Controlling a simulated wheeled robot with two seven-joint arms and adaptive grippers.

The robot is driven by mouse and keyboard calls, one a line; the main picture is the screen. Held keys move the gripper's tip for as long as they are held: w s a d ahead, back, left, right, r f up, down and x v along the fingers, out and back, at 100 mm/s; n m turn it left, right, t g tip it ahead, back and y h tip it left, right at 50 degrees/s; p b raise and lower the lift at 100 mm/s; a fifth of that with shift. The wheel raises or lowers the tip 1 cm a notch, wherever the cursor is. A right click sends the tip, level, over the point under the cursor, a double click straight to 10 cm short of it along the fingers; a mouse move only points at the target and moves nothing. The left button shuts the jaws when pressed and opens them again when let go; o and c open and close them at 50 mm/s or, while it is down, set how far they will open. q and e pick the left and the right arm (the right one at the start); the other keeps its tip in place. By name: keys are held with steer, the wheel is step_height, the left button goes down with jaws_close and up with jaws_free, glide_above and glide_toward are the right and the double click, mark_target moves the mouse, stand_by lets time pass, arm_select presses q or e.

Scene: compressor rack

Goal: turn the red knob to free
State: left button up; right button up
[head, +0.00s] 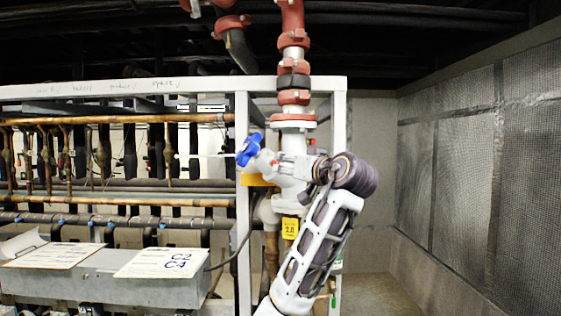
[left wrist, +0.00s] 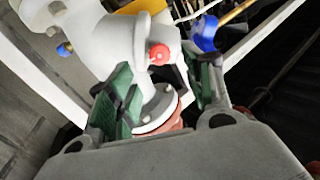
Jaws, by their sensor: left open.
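The red knob (left wrist: 159,54) is small and round and sits on the side of a white valve body (left wrist: 105,35) in the left wrist view. My left gripper (left wrist: 165,72) is open, with its green-padded fingers apart on either side of the knob's line. The knob appears between and just beyond the fingertips, and no contact shows. In the head view my left gripper (head: 308,166) is at the white valve on the vertical pipe, and the knob is too small there to make out surely. The right gripper is not in view.
A blue handle (head: 249,149) sits just left of the gripper and shows close to the right finger in the left wrist view (left wrist: 205,33). A yellow tag (head: 290,228) hangs below. A white rack post (head: 243,200) stands left; a mesh wall (head: 450,150) is at right.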

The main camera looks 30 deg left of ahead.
mark_target(277, 163)
arm_select(q)
steer(key=shift+p+x, duration=0.85)
steer(key=shift+x, duration=2.15)
steer(key=c, duration=1)
